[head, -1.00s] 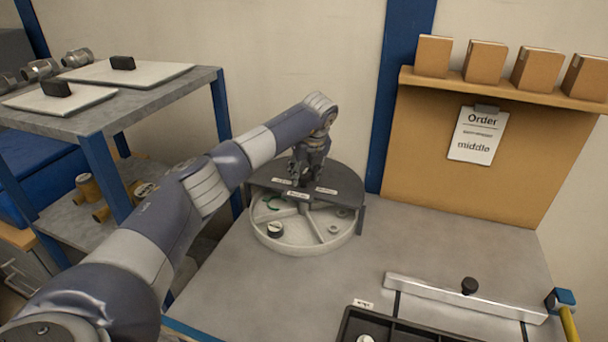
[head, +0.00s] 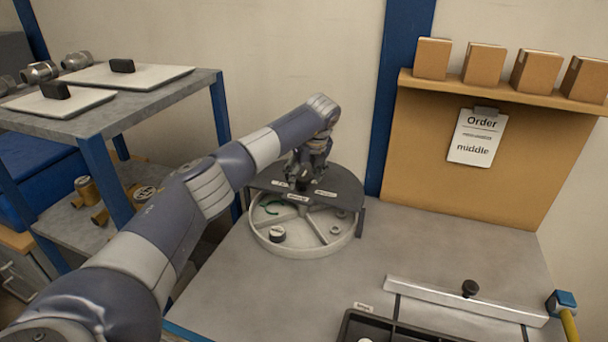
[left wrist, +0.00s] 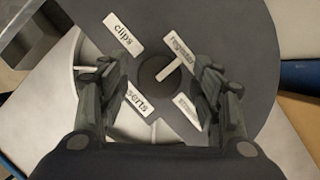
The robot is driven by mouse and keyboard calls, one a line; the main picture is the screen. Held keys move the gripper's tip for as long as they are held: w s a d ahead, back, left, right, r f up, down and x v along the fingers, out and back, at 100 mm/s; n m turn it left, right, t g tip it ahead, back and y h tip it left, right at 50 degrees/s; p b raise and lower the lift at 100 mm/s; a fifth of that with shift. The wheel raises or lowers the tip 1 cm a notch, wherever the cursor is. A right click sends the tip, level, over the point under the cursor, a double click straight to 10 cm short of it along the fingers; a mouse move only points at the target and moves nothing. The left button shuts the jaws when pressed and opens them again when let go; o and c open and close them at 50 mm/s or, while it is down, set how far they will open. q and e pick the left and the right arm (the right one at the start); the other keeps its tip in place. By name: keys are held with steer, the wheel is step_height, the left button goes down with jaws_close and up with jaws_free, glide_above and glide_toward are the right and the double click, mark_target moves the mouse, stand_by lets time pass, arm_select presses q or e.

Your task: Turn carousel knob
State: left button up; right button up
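The carousel (head: 340,243) is a round, light grey tray with compartments, standing at the back of the bench under a dark part-cover (head: 343,186). Its knob (left wrist: 152,71) is a dark disc with a white pointer bar, in the middle of the left wrist view. My left gripper (head: 304,182) is over the carousel's centre, pointing down. In the left wrist view its two fingers (left wrist: 160,92) are spread to either side of the knob, with gaps showing. The knob is largely hidden by the gripper in the head view. My right gripper is in neither view.
White labels surround the knob; one reads "clips" (left wrist: 122,33). A black-and-white round part (head: 278,235) lies in a front compartment. A metal rail (head: 440,298) and a dark tray (head: 348,328) are at the front right. A shelf rack (head: 150,103) stands left. The bench middle is clear.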

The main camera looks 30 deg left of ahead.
arm_select(q)
steer(key=shift+r, duration=0.25)
steer(key=v, duration=1.1)
steer(key=shift+r, duration=0.2)
steer(key=shift+s+d, duration=0.1)
